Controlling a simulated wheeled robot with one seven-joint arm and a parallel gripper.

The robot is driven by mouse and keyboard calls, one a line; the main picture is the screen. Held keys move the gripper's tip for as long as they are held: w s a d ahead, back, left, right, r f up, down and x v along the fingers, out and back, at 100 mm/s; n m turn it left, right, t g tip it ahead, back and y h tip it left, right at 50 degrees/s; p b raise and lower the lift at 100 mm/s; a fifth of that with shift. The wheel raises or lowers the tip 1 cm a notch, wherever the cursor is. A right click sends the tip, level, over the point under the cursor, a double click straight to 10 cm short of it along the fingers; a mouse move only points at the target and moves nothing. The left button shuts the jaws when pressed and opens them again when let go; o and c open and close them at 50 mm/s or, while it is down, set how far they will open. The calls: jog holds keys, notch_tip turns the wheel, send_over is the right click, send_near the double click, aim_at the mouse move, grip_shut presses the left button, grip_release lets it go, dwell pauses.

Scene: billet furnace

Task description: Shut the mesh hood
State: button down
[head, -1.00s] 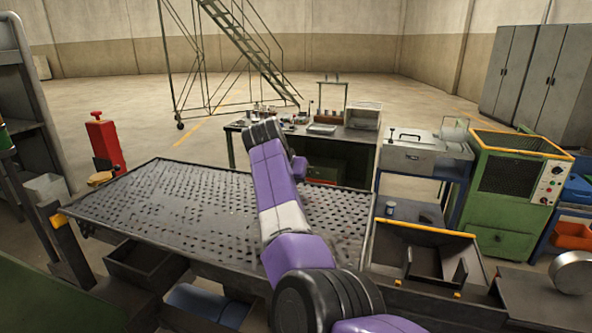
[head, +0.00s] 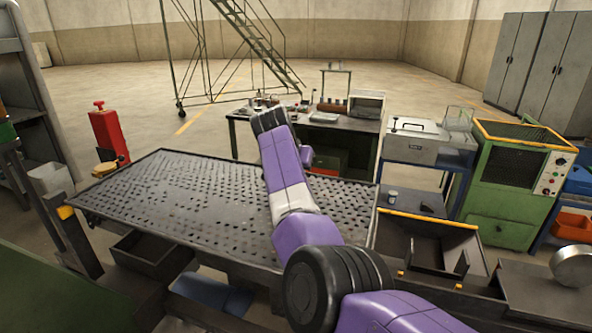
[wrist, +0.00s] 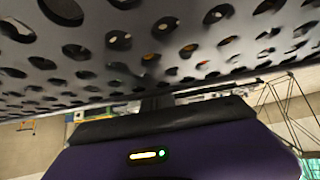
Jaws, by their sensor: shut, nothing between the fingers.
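The mesh hood (head: 165,205) is a wide dark panel full of round holes. In the head view it lies nearly flat across the front left, and my purple arm reaches over it and hides part of its right side. In the wrist view the perforated sheet (wrist: 140,45) fills the top of the picture, very close to my gripper (wrist: 157,101). The gripper is shut and empty, with its dark fingers at the sheet; I cannot tell whether they touch it. The fingers are hidden in the head view.
A dark tray with a yellow edge (head: 428,219) adjoins the hood on the right. Behind stand a cluttered bench (head: 345,137), a grey box with a handle (head: 412,147) and a green cabinet (head: 500,200). A red post (head: 108,135) stands left.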

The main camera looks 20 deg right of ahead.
notch_tip(320, 180, up, 13)
jog(key=b, duration=0.2)
jog(key=shift+s+a+f, duration=0.2)
jog(key=shift+a, duration=0.05)
